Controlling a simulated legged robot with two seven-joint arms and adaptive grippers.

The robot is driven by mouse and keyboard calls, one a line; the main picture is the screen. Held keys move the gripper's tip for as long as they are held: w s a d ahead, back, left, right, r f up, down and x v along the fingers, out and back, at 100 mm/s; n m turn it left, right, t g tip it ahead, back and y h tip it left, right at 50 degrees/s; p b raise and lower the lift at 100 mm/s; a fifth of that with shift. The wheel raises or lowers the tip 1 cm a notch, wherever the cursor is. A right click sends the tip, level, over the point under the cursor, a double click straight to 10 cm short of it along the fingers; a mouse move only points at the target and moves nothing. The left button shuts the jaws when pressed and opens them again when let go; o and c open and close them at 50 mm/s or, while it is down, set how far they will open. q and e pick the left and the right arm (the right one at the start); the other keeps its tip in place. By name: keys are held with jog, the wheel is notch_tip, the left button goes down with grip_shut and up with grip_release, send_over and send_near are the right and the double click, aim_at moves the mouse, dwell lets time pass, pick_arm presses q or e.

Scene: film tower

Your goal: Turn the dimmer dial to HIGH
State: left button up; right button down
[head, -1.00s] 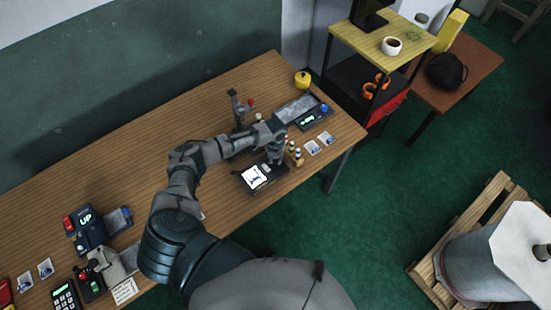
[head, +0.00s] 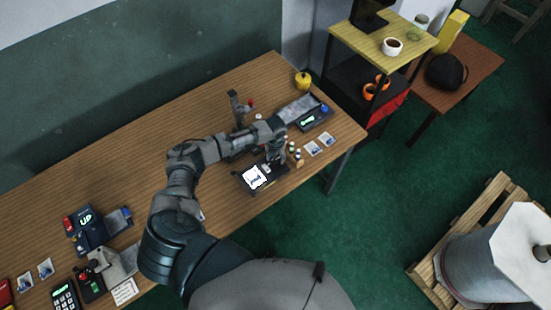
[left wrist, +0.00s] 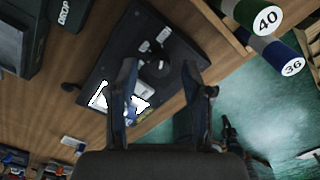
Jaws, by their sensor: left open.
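A dark dimmer box with a bright white panel (head: 256,177) sits near the table's front edge in the head view. In the left wrist view the box (left wrist: 103,70) carries a round black dial (left wrist: 155,62) and small white labels, too small to read. The lit panel is partly covered by a finger. My left gripper (head: 277,158) is over the box in the head view. In the left wrist view its fingers (left wrist: 163,88) are apart, with the dial showing between and beyond them. I cannot tell whether they touch it. My right gripper is not in view.
Several numbered rolls (left wrist: 266,20) stand close to the box at the table edge. A device with a blue button (head: 312,119) and two small cards lie to the right. A dark device reading UP (head: 87,222) is at the left. The table's middle is fairly clear.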

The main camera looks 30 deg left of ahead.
aim_at(276, 160)
pick_arm(q)
notch_tip(276, 160, up, 11)
jog(key=shift+f, duration=0.2)
dwell(0.5)
